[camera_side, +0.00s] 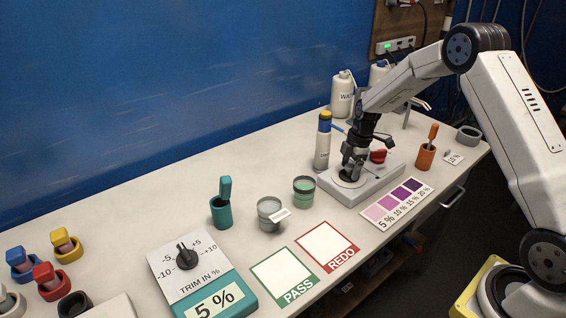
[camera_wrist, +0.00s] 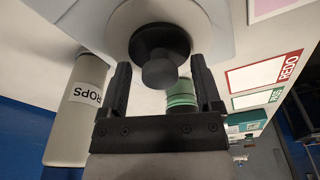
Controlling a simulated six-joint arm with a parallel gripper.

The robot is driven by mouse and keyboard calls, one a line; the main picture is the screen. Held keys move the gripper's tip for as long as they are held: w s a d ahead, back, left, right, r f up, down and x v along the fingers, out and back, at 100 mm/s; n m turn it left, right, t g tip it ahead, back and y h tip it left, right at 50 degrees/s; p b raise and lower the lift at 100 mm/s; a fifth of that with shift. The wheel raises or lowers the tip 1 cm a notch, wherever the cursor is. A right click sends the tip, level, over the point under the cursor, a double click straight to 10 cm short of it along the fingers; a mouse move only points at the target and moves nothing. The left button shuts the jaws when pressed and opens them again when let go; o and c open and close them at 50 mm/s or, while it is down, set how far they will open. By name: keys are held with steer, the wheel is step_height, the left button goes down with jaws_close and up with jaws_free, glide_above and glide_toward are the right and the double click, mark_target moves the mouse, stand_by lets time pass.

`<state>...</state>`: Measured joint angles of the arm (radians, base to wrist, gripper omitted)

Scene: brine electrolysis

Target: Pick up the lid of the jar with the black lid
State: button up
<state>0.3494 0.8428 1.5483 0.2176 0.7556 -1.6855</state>
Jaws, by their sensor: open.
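In the wrist view, a black round lid (camera_wrist: 160,37) with a knob (camera_wrist: 158,73) shows between the two fingers of my gripper (camera_wrist: 161,66). The fingers are open, with a gap on each side of the knob. In the side view, my gripper (camera_side: 350,170) points down over the round plate of a pale grey device (camera_side: 372,189). There the gripper mostly hides the lid, and I cannot make out a jar body under it.
A drops bottle (camera_wrist: 72,115) stands close to my gripper; it also shows in the side view (camera_side: 323,147). A red knob (camera_side: 379,156) is on the device. A green jar (camera_side: 303,190) and a grey jar (camera_side: 269,215) stand left. An orange holder (camera_side: 425,157) stands right.

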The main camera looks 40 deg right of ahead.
stand_by(0.4)
jaws_close()
steer(key=shift+r, duration=0.75)
steer(key=s+a+r, duration=0.3)
steer(key=s+r, duration=0.8)
steer(key=s, duration=0.2)
steer(key=shift+s+a+r, duration=0.25)
steer(key=shift+s, duration=0.05)
